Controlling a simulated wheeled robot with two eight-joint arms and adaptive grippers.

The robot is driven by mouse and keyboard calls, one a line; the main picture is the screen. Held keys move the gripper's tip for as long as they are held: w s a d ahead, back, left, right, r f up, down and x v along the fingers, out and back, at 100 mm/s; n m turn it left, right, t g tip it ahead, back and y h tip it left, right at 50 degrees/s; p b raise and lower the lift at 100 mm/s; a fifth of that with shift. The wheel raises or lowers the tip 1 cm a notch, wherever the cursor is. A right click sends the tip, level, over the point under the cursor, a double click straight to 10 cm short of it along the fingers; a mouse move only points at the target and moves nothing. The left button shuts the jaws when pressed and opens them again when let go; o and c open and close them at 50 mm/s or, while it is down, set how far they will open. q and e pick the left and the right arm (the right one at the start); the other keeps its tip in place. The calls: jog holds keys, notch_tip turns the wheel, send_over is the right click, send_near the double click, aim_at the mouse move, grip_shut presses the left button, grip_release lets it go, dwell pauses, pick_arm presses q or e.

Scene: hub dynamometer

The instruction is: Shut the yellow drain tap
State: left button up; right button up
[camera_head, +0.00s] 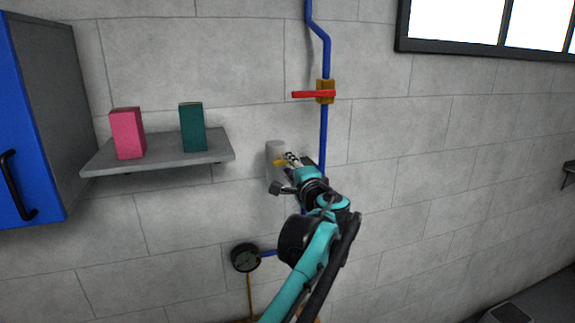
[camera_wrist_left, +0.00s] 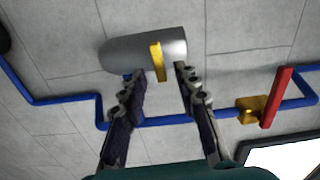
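The yellow drain tap (camera_wrist_left: 158,62) is a short flat yellow lever on a grey cylinder (camera_wrist_left: 120,52) in the left wrist view. The lever lies across the cylinder's long axis. In the head view the grey cylinder (camera_head: 275,149) is on the wall, and a bit of the yellow lever (camera_head: 280,163) shows beside my fingers. My left gripper (camera_wrist_left: 159,72) is open, with one finger on each side of the lever's end in the wrist view. I cannot tell whether a finger touches it. In the head view my left gripper (camera_head: 291,159) partly hides the tap. My right gripper is not in view.
A blue pipe (camera_head: 324,135) with a red-handled valve (camera_head: 314,94) runs up the wall right of the tap. A grey shelf (camera_head: 160,152) with a pink box (camera_head: 127,133) and a green box (camera_head: 192,127) is to the left. A round black gauge (camera_head: 245,257) is below.

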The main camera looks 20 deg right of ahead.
pick_arm(q)
jog(key=s, duration=1)
jog(key=shift+s+d, duration=0.2)
jog(key=shift+s, duration=0.05)
jog(key=shift+a, duration=0.1)
jog(key=s+a+f+n+g+y+b, duration=0.1)
jog(key=s+a+f+n+g+b, duration=0.15)
jog(key=a+f+b, duration=0.6)
jog(key=s+a+f+n+g+y+b, duration=0.1)
jog(key=a+f+n+g+b, duration=0.15)
jog(key=a+f, duration=1)
jog(key=s+a+f+n+g+y+b, duration=0.1)
jog(key=s+a+f+n+g+b, duration=0.15)
jog(key=a+f+b, duration=0.6)
jog(key=s+a+f+n+g+h+b, duration=0.1)
jog(key=s+a+f+n+b, duration=0.2)
jog(key=f, duration=0.9)
jog(key=s+a+f+n+g+h+b, duration=0.1)
jog(key=s+a+f+n+b, duration=0.2)
jog(key=s+f+b, duration=0.3)
jog(key=s+a+f+n+g+h+b, duration=0.1)
jog(key=s+a+f+n+b, duration=0.2)
jog(key=s+f, duration=0.6)
notch_tip(320, 180, down, 11)
jog(key=shift+s+a+f+h+b, duration=0.1)
jog(key=shift+s+a+h+b, duration=0.2)
jog(key=shift+a+b, duration=0.75)
